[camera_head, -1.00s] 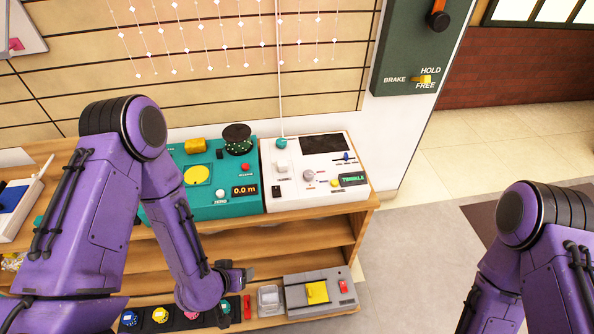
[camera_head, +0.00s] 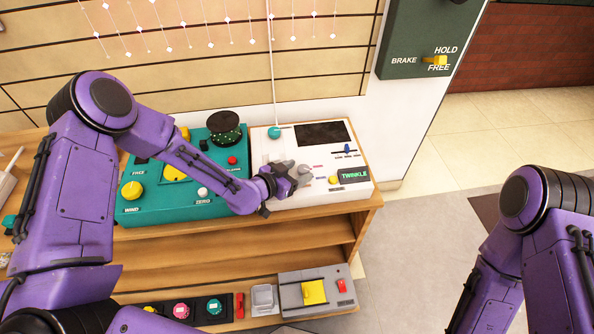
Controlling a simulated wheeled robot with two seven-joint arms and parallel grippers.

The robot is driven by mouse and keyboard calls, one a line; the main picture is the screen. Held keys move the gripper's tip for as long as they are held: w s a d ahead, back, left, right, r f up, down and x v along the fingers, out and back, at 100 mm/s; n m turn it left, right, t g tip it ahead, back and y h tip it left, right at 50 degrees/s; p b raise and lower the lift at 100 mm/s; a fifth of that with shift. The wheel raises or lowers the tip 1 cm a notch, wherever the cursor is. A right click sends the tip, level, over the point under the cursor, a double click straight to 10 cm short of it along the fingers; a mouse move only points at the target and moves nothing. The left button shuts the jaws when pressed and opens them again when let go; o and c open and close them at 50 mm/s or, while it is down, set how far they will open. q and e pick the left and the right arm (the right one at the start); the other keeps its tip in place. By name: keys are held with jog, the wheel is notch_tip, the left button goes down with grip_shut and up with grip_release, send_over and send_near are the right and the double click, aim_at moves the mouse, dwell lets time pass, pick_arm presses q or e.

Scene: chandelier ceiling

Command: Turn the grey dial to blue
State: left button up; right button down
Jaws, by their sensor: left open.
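The white panel (camera_head: 360,153) stands on the wooden shelf, with a dark screen and a small display reading TWINKLE (camera_head: 354,174). My left gripper (camera_head: 298,174) is open over the middle of this panel, its fingers pointing right. The grey dial (camera_head: 305,171) is at the fingertips and partly covered by them. I cannot tell whether the fingers touch it, or where its pointer is. The small labels around the dial are too small to read or hidden. My right gripper is out of view; only my right arm shows at the lower right.
A teal winding box (camera_head: 150,212) with a dark spool (camera_head: 224,124) and yellow knob stands left of the panel, under my left forearm. A teal knob (camera_head: 274,132) with a cord, a blue slider (camera_head: 347,149) and a yellow knob (camera_head: 334,180) sit near the dial. A lower shelf holds a grey device (camera_head: 320,287).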

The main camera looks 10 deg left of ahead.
aim_at(305, 172)
pick_arm(q)
jog(key=shift+w+d+f, duration=0.1)
jog(key=shift+w+d, duration=0.05)
jog(key=shift+w, duration=0.05)
jog(key=c, duration=1)
jog(key=shift+c, duration=0.2)
jog(key=shift+d, duration=0.1)
jog(key=n+y, duration=0.1)
jog(key=n+t+y, duration=0.1)
jog(key=y, duration=0.1)
jog(key=shift+s+d+n, duration=0.2)
jog(key=shift+d+n, duration=0.1)
jog(key=shift+n, duration=0.1)
jog(key=n+y, duration=0.2)
jog(key=d+n+t+y+p, duration=0.1)
jog(key=y, duration=0.1)
jog(key=shift+n, duration=0.4)
jog(key=n+y, duration=0.1)
jog(key=y, duration=0.1)
jog(key=n+g+y, duration=0.1)
jog(key=n+y, duration=0.1)
jog(key=d+n+y, duration=0.1)
jog(key=n+y, duration=0.1)
jog(key=shift+w+g, duration=0.1)
jog(key=shift+g, duration=0.3)
